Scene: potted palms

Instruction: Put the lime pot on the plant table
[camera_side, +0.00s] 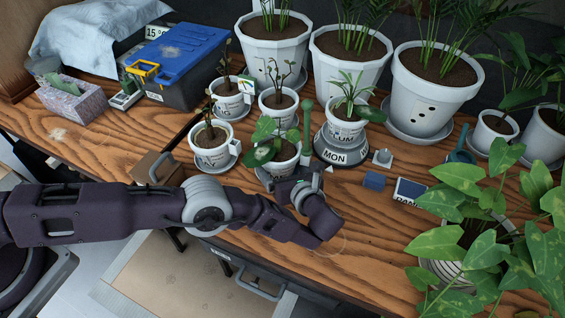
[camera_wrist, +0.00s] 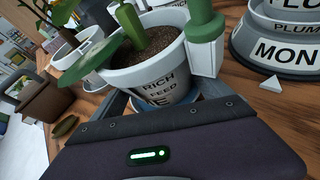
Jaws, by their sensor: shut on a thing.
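A small white pot (camera_side: 283,163) with broad green leaves stands among the other small pots at the middle of the wooden table (camera_side: 370,225). In the wrist view this pot (camera_wrist: 150,80) fills the top middle, with dark soil. Its label reads "RICH FEED", and a lower line ending in "E" is mostly hidden, so I cannot read "lime" in full. My gripper (camera_side: 290,181) is shut low around this pot; its jaws are mostly hidden. I cannot tell whether the pot is off the surface. A green bottle-like piece (camera_wrist: 206,28) sits in a white holder on its right side.
A plum pot (camera_side: 347,127) stands on a grey "MON" stand (camera_side: 338,150) just right. Other small pots (camera_side: 210,150) crowd the left and back. Large white pots (camera_side: 435,90) line the rear. A leafy plant (camera_side: 480,215) fills the front right.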

